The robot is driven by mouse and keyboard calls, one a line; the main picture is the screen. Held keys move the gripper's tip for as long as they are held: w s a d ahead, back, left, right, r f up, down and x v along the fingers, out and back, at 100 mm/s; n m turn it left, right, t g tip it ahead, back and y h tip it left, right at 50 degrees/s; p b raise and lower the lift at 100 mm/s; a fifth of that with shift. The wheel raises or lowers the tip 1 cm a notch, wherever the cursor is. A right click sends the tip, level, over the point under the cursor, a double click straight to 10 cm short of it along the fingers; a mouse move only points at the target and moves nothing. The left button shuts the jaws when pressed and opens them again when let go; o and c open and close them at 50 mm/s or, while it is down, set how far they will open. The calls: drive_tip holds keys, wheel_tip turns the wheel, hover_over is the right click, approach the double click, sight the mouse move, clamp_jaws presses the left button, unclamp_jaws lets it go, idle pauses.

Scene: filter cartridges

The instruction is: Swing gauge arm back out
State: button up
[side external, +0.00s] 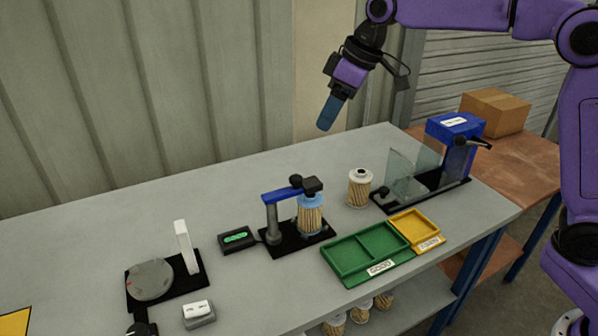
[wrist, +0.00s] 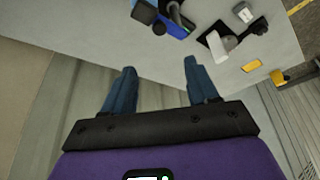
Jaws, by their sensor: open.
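The gauge arm (side external: 283,193) is a blue bar on a grey post, with a black knob and a black head at its end. It lies over a pleated filter cartridge (side external: 310,217) with a blue top, which stands upright on the gauge's black base (side external: 290,244). I cannot tell whether the head touches the cartridge. Part of the blue gauge shows at the top of the wrist view (wrist: 172,28). My gripper (side external: 326,125) is high above the back of the bench, apart from the gauge. In the wrist view its two blue fingers (wrist: 160,67) are spread, with nothing between them.
A green display box (side external: 237,239) sits left of the gauge. Another cartridge (side external: 360,188) stands behind the green tray (side external: 345,262) and yellow tray (side external: 415,231). A blue press with clear panels (side external: 455,148) is at right. A grey disc fixture (side external: 150,279) is at left.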

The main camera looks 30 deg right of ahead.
sight(296, 178)
drive_tip(key=x, duration=1.7)
drive_tip(key=shift+f, duration=0.15)
clamp_jaws()
